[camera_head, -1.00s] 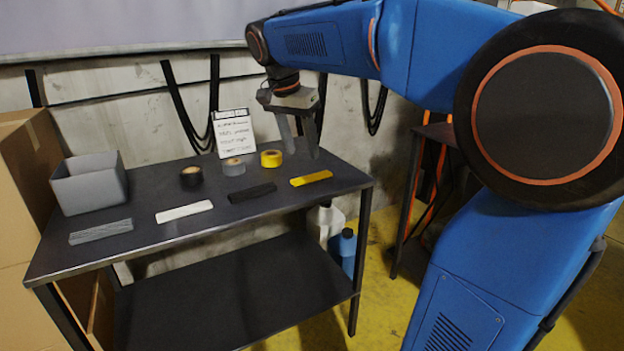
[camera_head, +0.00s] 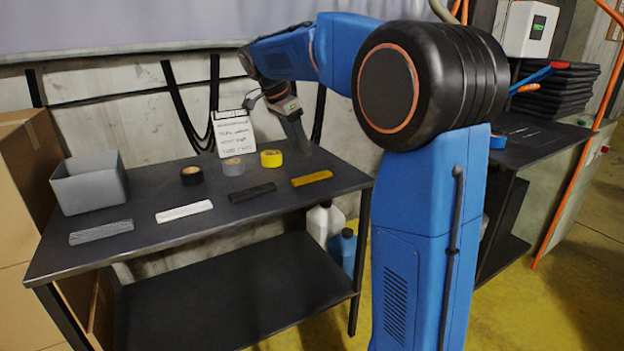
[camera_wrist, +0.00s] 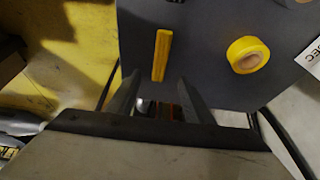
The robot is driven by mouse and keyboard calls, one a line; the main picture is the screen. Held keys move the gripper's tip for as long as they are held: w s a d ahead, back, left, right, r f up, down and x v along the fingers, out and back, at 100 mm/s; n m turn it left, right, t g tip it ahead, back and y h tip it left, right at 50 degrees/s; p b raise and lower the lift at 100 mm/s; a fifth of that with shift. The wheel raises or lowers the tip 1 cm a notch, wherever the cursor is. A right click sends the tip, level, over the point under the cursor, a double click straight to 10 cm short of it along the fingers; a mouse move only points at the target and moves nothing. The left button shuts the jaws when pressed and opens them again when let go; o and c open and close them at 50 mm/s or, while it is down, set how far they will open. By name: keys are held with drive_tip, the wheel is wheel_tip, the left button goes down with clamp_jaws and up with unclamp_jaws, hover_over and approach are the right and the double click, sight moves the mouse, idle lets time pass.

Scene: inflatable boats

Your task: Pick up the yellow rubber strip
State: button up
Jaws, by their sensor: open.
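The yellow rubber strip (camera_head: 311,178) lies flat near the right end of the dark table. It also shows in the wrist view (camera_wrist: 161,55), lengthwise, ahead of the fingertips and slightly left of the middle between them. My gripper (camera_head: 300,145) is above the back right part of the table, behind the strip and apart from it. In the wrist view my gripper (camera_wrist: 158,90) has its two fingers spread, with nothing between them.
A yellow tape roll (camera_head: 271,158) stands behind the strip, with grey (camera_head: 232,166) and black (camera_head: 191,175) rolls to its left. Black (camera_head: 252,193), white (camera_head: 184,211) and grey (camera_head: 101,231) strips lie along the table (camera_head: 150,245). A grey bin (camera_head: 90,190) and a sign (camera_head: 235,133) stand behind.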

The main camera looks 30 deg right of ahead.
sight(312, 176)
drive_tip(key=x, duration=1)
drive_tip(key=shift+f, duration=0.2)
drive_tip(key=c, duration=1.1)
